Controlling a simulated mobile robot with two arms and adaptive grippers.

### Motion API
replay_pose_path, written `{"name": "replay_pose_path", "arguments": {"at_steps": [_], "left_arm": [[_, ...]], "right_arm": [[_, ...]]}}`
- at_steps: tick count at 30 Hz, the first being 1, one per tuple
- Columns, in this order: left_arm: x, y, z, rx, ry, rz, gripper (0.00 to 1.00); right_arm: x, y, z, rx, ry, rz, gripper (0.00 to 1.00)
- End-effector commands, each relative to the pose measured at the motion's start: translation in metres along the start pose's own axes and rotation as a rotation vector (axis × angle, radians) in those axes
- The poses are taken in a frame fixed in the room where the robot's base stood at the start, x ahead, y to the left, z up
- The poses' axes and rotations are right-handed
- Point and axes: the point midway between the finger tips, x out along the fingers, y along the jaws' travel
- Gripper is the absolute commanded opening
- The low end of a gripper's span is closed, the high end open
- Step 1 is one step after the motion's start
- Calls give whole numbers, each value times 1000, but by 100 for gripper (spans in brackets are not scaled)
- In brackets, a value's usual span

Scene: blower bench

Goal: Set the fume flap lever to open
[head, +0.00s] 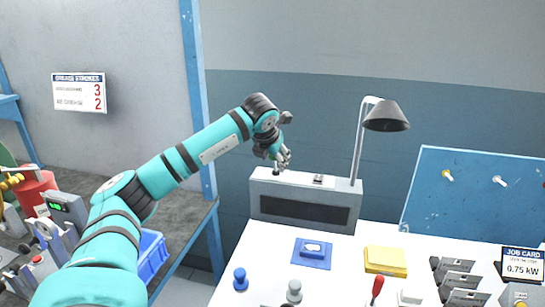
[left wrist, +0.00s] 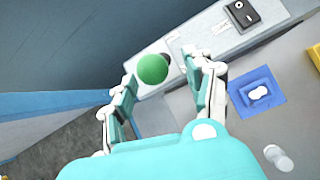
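The fume flap lever's green ball knob (left wrist: 153,68) shows in the left wrist view, near the left end of the top of a grey box (left wrist: 190,40). In the head view this box (head: 258,205) stands at the back of the white bench, and my gripper hides the knob. My left gripper (head: 281,157) is above the box's left end. In the left wrist view its two fingers are spread, with the knob between their tips and a gap visible on both sides. The lever's shaft is mostly hidden beneath the knob. My right gripper is in neither view.
A black switch (left wrist: 241,14) sits farther along the box top. A desk lamp (head: 385,117) rises by the box's right end. A blue pad (head: 312,254), yellow block (head: 385,261) and knobs lie on the bench in front. A blue post (head: 197,100) stands left.

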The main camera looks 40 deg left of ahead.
Motion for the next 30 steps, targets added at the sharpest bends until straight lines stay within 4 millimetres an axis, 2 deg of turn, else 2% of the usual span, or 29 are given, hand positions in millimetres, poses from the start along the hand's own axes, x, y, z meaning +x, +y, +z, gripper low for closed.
{"name": "replay_pose_path", "arguments": {"at_steps": [7, 11, 24, 30], "left_arm": [[-3, 2, 2, -3, -7, 1, 54], [-14, 2, 4, -3, -10, 0, 54], [-101, 0, 2, -2, -8, -1, 54], [-120, 0, 0, -2, -6, 1, 54]], "right_arm": [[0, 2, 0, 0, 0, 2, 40], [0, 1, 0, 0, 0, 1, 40], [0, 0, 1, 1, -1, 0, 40], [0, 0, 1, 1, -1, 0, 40]]}}
